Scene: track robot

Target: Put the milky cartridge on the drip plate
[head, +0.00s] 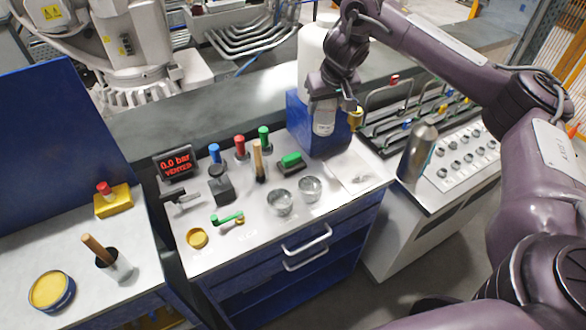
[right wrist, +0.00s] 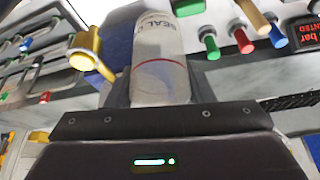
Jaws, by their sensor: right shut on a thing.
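The milky cartridge (head: 323,124) is a whitish cylinder held in my right gripper (head: 326,106), in front of the blue block on the bench. In the right wrist view the cartridge (right wrist: 160,58) stands up between the jaws, showing printed lettering and a thin red line. The jaws are shut on it. A pale, flat square (head: 350,172) on the bench's right end looks like the drip plate; the cartridge is above and to the left of it, apart from it. My left gripper is not in view.
A blue block (head: 312,138) stands behind the cartridge, with a brass fitting (head: 355,119) beside it. Two glass cups (head: 280,202) stand left of the pale square. Red, blue and green knobs line the back. A metal cylinder (head: 417,152) stands on the right-hand unit.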

